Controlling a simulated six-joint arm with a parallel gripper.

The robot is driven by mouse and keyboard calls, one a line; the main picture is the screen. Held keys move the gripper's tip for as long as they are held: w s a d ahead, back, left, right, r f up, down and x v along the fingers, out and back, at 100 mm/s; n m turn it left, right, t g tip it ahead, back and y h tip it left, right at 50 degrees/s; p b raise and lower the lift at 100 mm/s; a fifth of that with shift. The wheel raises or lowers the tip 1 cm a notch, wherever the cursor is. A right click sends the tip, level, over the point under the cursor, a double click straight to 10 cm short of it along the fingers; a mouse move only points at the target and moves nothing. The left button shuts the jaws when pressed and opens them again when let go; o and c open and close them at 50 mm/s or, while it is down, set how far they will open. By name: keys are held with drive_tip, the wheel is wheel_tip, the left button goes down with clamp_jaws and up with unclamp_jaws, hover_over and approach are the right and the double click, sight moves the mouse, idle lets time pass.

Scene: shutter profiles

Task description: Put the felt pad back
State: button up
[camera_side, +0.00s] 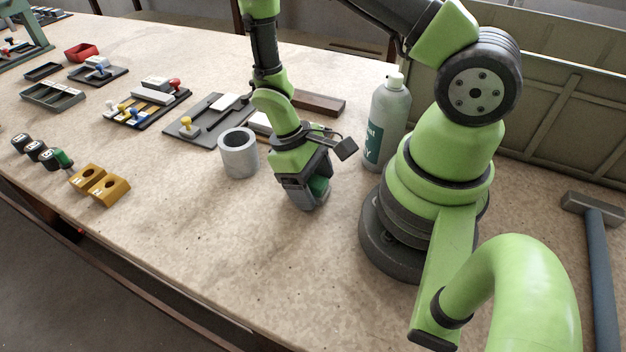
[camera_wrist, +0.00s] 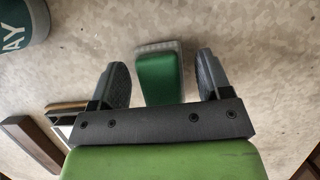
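A green block with a pale grey layer along its far edge, which looks like the felt pad (camera_wrist: 159,78), lies between my fingers in the wrist view. In the side view its green part (camera_side: 319,187) shows low beside my fingers, mostly hidden by them. In the side view my gripper (camera_side: 310,192) points down close to the bench top. I cannot tell how far the fingertips are from the bench.
A grey cup (camera_side: 239,153) stands close left of my gripper. A lettered bottle (camera_side: 387,122) stands to the right. Behind are a dark bar (camera_side: 318,103) and trays with small tools (camera_side: 146,103). Yellow blocks (camera_side: 99,185) lie left. The bench in front is clear.

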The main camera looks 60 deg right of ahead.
drive_tip(key=v, duration=1.2)
drive_tip(key=s+a+r+m+t, duration=0.1)
drive_tip(key=s+r+t, duration=0.2)
drive_tip(key=r, duration=0.3)
drive_tip(key=s+a+r+m+t+y, duration=0.1)
drive_tip(key=s+r+t, duration=0.1)
drive_tip(key=r+t, duration=0.2)
drive_tip(key=s+a+r+m+t+y, duration=0.1)
drive_tip(key=s+r+m+t, duration=0.1)
drive_tip(key=r, duration=0.7)
drive_tip(key=s+t, duration=0.1)
drive_tip(key=t, duration=0.1)
drive_tip(key=shift+s+a+r+t, duration=0.3)
drive_tip(key=shift+a+r, duration=0.05)
drive_tip(key=shift+a, duration=0.05)
idle(0.5)
